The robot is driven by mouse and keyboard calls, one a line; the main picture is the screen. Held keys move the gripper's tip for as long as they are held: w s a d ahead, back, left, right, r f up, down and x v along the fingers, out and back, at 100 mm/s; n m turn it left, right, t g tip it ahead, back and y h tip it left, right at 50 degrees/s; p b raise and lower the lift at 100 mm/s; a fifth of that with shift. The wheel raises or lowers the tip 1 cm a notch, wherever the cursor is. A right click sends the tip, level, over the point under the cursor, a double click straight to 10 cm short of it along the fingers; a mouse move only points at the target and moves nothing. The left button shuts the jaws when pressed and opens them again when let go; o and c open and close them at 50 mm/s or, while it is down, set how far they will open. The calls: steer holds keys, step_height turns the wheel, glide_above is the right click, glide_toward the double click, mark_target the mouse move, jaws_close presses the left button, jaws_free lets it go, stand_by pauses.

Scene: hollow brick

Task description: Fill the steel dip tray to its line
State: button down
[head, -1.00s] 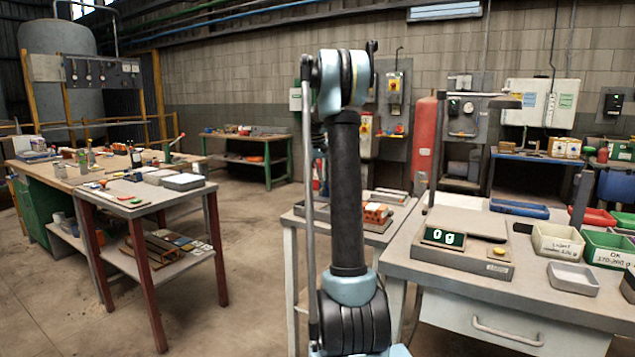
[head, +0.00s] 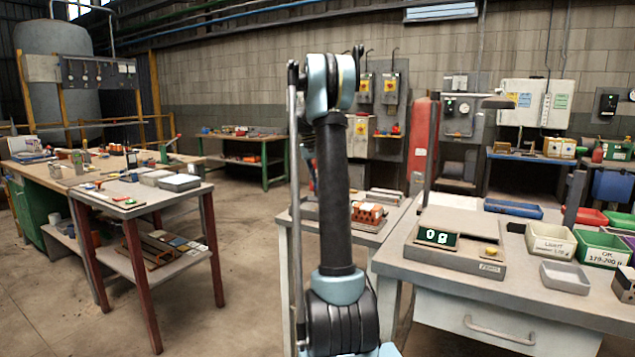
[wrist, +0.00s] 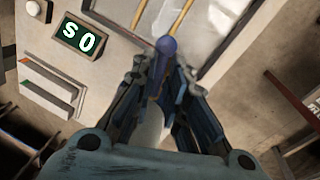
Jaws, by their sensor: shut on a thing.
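In the wrist view my gripper (wrist: 165,88) is shut on a slim thing with a rounded blue end (wrist: 166,48). A pale part shows lower between the fingers; I cannot tell what the thing is. Beyond the fingertips is a pale panel (wrist: 110,60) with a green-lit display (wrist: 78,38). A shiny grey surface with a pale rim (wrist: 215,25) lies beyond the fingers; I cannot tell whether it is the steel dip tray. In the head view, grey shallow trays stand on the right bench (head: 565,278) and the left table (head: 180,183). My gripper is outside the head view.
A scale (head: 455,257) with a lit display stands on the right bench, beside a cream bin (head: 550,241) and a green bin (head: 603,250). Orange hollow bricks (head: 367,213) lie on the small middle table. Bare floor (head: 245,270) lies between the tables.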

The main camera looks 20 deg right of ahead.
steer(key=c, duration=1.7)
jaws_free()
steer(key=shift+s+a, duration=0.1)
steer(key=shift+s, duration=0.05)
steer(key=shift+r, duration=0.1)
steer(key=r, duration=0.3)
steer(key=w+a+r, duration=0.1)
steer(key=r, duration=0.3)
steer(key=a+r, duration=0.1)
steer(key=r, duration=0.3)
steer(key=shift+w+r, duration=0.2)
steer(key=shift+r, duration=0.05)
